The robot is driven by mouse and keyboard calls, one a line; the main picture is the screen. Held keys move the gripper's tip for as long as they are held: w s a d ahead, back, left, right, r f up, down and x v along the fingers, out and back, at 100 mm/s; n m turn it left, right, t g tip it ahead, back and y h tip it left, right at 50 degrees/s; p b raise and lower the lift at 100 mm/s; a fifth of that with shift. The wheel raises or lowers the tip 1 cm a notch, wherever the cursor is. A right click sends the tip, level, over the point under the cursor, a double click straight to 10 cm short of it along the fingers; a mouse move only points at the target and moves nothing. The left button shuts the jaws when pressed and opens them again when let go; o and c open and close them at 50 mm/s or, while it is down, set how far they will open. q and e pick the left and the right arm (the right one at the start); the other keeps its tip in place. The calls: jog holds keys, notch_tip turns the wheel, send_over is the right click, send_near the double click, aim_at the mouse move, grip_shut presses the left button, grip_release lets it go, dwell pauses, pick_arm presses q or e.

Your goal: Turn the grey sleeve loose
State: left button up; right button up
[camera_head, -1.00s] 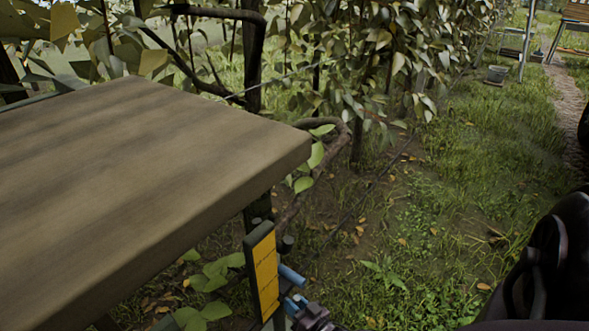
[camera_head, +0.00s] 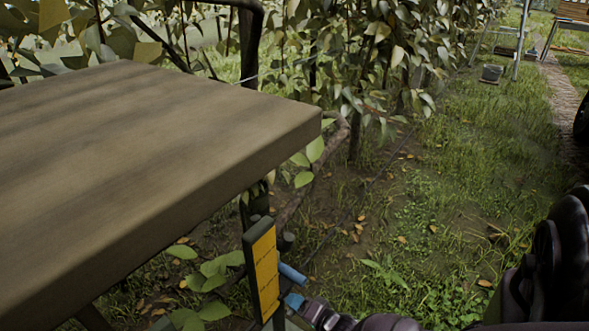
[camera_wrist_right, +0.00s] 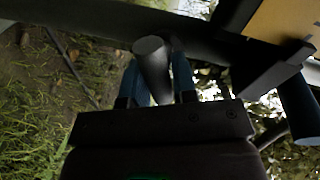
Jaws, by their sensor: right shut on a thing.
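The grey sleeve (camera_wrist_right: 152,60) shows in the right wrist view as a short grey cylinder with a round end, between the two blue fingers of my right gripper (camera_wrist_right: 157,82). The gripper is shut on it. In the head view my right gripper (camera_head: 294,301) is low at the centre, beside a dark post with a yellow panel (camera_head: 265,272); the grey sleeve is not clearly visible there. My left gripper is in neither current view.
A blue cylinder (camera_head: 292,274) sticks out beside the yellow panel, just above my right gripper; it also shows at the right of the wrist view (camera_wrist_right: 298,110). A wooden tabletop (camera_head: 150,150) fills the left. Leafy trellis stands behind; grass (camera_head: 450,210) is open on the right.

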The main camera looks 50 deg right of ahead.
jog(key=shift+s+d+f+m+b, duration=0.1)
jog(key=shift+d+f+m+b, duration=0.15)
jog(key=shift+m, duration=0.35)
jog(key=shift+a+m+y+b, duration=0.1)
jog(key=shift+m+y+b, duration=0.25)
jog(key=shift+m+y, duration=0.2)
pick_arm(q)
jog(key=shift+a+r+t, duration=0.3)
jog(key=shift+t, duration=0.1)
pick_arm(e)
jog(key=shift+r+m, duration=0.1)
jog(key=shift+m, duration=0.35)
pick_arm(q)
jog(key=shift+w, duration=0.2)
pick_arm(e)
jog(key=o, duration=0.9)
jog(key=shift+c, duration=0.2)
jog(key=shift+a, duration=0.1)
